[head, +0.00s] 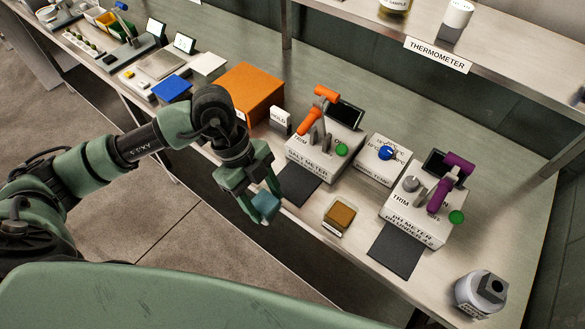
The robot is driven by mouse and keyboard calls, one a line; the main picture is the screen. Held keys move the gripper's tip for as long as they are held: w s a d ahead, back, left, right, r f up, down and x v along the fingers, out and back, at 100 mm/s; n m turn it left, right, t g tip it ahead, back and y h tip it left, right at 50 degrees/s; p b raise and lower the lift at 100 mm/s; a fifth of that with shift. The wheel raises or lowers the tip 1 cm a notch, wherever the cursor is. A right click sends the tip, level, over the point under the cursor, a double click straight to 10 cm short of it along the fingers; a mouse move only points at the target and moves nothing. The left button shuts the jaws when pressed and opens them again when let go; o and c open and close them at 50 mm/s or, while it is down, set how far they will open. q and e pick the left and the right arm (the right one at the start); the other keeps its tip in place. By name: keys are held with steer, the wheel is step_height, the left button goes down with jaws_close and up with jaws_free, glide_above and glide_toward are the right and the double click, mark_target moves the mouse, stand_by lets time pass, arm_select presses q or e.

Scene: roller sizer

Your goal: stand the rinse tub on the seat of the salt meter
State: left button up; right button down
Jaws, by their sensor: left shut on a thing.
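My left gripper (258,196) is shut on a small blue tub (265,209), which looks like the rinse tub; its label cannot be read. It is held near the bench's front edge. The salt meter (318,163) is a white box with an orange lever, a green button and grey posts, right of the gripper. A dark flat pad (297,184) lies in front of it, close to the held tub and partly hidden by the gripper. Whether this pad or the grey posts form the seat, I cannot tell. My right gripper is not in view.
A brown-topped tub (340,215) stands right of the pad. An orange box (250,91) stands behind the gripper. A shelf (500,63) overhangs the back.

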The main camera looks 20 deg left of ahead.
arm_select(q)
steer(key=w, duration=0.2)
steer(key=w+d+p, duration=0.1)
steer(key=w, duration=0.1)
steer(key=w+d, duration=0.1)
steer(key=w, duration=0.1)
steer(key=shift+d, duration=0.1)
steer(key=w, duration=0.1)
steer(key=w+d+p, duration=0.1)
steer(key=shift+w+r, duration=0.15)
steer(key=shift+w, duration=0.2)
steer(key=shift+w+d+f+p, duration=0.1)
steer(key=shift+w+f+p, duration=0.2)
steer(key=shift+p, duration=0.15)
steer(key=shift+f, duration=0.65)
steer(key=shift+s, duration=0.1)
steer(key=o, duration=1.5)
